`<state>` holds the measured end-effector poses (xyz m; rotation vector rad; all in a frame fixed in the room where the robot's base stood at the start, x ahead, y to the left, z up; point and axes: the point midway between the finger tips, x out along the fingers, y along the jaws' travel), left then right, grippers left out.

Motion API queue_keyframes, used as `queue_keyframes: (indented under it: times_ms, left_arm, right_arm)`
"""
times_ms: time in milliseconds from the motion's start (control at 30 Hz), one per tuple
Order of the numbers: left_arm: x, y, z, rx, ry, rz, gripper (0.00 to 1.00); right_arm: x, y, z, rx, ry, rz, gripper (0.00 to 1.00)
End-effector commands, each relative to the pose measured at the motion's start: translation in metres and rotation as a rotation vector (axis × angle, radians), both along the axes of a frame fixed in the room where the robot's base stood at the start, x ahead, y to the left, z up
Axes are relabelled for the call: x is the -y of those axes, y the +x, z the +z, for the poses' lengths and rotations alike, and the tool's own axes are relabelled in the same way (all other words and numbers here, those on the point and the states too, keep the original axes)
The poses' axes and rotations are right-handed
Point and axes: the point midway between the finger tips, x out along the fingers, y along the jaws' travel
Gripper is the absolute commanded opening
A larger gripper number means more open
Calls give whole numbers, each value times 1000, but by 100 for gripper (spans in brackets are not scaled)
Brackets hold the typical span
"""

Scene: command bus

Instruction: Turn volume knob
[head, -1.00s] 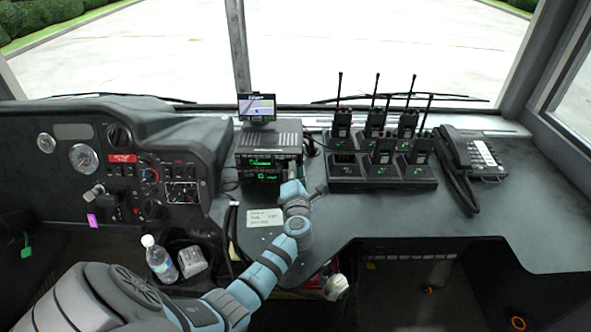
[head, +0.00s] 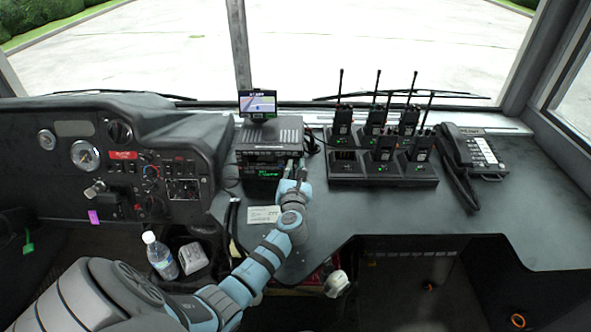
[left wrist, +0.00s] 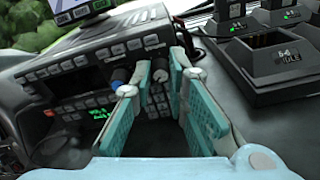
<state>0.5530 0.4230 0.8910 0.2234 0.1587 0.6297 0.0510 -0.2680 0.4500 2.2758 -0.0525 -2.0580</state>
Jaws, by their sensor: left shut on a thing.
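The radio (head: 262,148) is a dark boxy unit on the dashboard, with green lit text below its upper face. It also shows in the left wrist view (left wrist: 92,48), with rows of buttons. A small dark knob (left wrist: 159,76) is at the right end of its face, between the two teal-padded fingers of my left gripper (left wrist: 160,68). A blue knob (left wrist: 118,76) shows just left of the fingers. In the head view my left gripper (head: 293,172) is at the radio's right front, shut on the dark knob. Its contact is partly hidden. My right gripper is not in view.
A small screen (head: 258,104) stands on top of the radio. A charging rack (head: 345,180) with several handheld radios is to the right, then a desk phone (head: 480,155). A paper note (head: 264,214) lies in front. The counter right of my arm is clear.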

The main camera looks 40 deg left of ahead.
Motion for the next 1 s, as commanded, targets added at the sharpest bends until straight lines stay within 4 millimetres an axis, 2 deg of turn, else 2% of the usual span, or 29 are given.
queue_keyframes:
  times_ms: [667, 700, 800, 833, 1000]
  left_arm:
    - [1, 0, -2, 44, -66, -1, 0]
    - [1, 0, -2, 44, -66, -1, 16]
    - [0, 0, -2, 45, -65, -1, 32]
    - [0, 0, -2, 45, -64, 0, 35]
    - [0, -1, -1, 46, -63, 0, 35]
  right_arm:
    - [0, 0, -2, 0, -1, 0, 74]
    - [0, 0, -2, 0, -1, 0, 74]
    - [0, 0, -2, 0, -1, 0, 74]
    - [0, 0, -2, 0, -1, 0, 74]
    - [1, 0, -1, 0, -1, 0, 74]
